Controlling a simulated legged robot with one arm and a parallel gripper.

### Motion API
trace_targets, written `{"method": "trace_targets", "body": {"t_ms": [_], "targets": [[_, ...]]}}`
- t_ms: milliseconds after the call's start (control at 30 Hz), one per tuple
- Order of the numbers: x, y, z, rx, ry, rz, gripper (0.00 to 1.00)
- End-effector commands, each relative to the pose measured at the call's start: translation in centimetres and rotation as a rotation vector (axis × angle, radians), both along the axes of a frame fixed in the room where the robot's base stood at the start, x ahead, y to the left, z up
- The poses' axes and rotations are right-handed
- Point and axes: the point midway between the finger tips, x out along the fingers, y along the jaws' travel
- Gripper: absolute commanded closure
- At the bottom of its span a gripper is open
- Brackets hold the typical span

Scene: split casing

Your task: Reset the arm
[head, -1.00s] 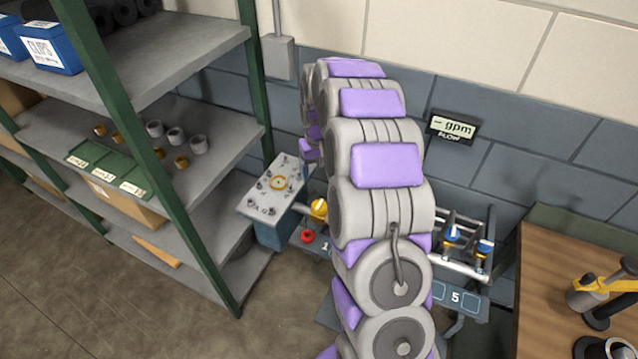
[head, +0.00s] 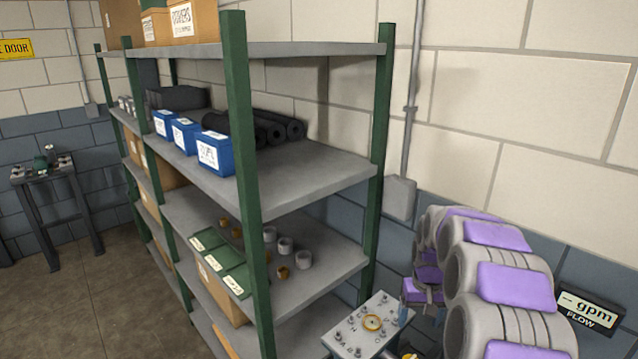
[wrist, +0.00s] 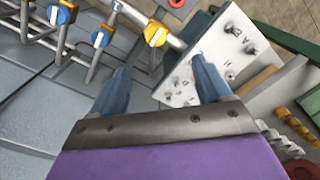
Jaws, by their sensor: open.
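My arm (head: 512,284), grey with purple pads, shows at the lower right of the head view, bent over in front of the wall. Beyond the right finger is a pale panel (wrist: 185,82) with bolts. The bolted panel also shows in the head view (head: 350,336), beside my arm.
A green-posted shelf unit (head: 310,172) holds blue bins (head: 213,150), black rolls and fittings. Pipes with blue-and-yellow valves (wrist: 104,36) lie at upper left in the wrist view. A flow display (head: 590,310) is on the wall at right. Floor (head: 95,300) is clear at left.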

Motion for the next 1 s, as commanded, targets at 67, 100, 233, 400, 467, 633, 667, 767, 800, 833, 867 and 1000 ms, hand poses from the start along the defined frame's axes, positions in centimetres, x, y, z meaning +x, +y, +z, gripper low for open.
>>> {"method": "trace_targets", "body": {"t_ms": [67, 100, 233, 400, 467, 633, 667, 767, 800, 833, 867, 1000], "targets": [[-1.7, 1.5, 1.1, 0.006, 0.005, 0.015, 0.22], [-2.6, 2.4, 1.8, 0.008, 0.006, 0.023, 0.22], [-6.1, 5.1, 3.6, 0.015, 0.021, 0.049, 0.22], [-11.2, 8.1, 5.2, 0.019, 0.045, 0.077, 0.22], [-13.2, 9.0, 5.6, 0.019, 0.053, 0.086, 0.22], [-18.7, 11.3, 6.5, 0.019, 0.073, 0.105, 0.22], [-19.8, 11.6, 6.5, 0.019, 0.080, 0.108, 0.22], [-23.2, 12.6, 6.6, 0.016, 0.091, 0.118, 0.22], [-24.6, 13.0, 6.4, 0.016, 0.100, 0.121, 0.22], [-25.7, 13.2, 6.4, 0.014, 0.102, 0.122, 0.22], [-26.7, 13.4, 6.4, 0.012, 0.105, 0.124, 0.22], [-31.4, 14.3, 5.7, 0.009, 0.124, 0.127, 0.22]]}}
